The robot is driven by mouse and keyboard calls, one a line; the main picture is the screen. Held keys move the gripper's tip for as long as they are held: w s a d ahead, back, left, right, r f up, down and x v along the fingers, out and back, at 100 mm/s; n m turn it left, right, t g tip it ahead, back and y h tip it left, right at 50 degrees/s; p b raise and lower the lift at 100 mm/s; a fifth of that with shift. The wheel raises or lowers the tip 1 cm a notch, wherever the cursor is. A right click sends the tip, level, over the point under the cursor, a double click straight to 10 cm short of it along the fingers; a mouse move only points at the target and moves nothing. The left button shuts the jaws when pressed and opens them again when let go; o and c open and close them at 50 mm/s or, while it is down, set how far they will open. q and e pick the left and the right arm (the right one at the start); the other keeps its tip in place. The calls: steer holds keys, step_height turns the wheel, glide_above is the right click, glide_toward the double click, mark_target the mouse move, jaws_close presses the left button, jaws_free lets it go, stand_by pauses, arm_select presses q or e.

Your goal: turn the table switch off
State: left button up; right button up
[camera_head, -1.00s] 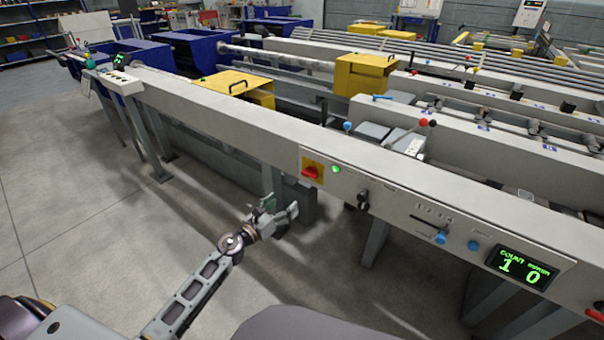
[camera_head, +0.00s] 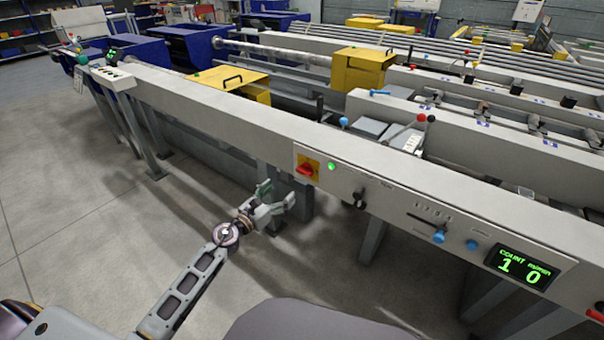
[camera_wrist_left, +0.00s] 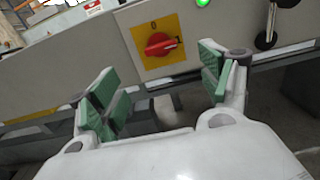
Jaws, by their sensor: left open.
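The table switch is a red rotary knob (camera_head: 305,169) on a yellow plate (camera_head: 313,161), on the front face of the long grey table (camera_head: 240,124). A green lamp (camera_head: 332,166) glows beside it. In the left wrist view the red knob (camera_wrist_left: 160,45) lies tilted a little off horizontal, its right end towards a "1" mark, with "0" above. My left gripper (camera_head: 277,199) is open and empty, below and left of the switch in the head view. In the left wrist view its green-padded fingers (camera_wrist_left: 158,90) stand apart, below the knob and not touching it. My right gripper is not in view.
The table's legs stand below. The floor (camera_head: 80,215) in front is open.

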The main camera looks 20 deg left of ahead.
mark_target(302, 173)
arm_select(q)
steer(key=shift+x, duration=6.65)
steer(key=shift+f, duration=0.1)
steer(key=shift+c, duration=0.2)
steer(key=c, duration=1)
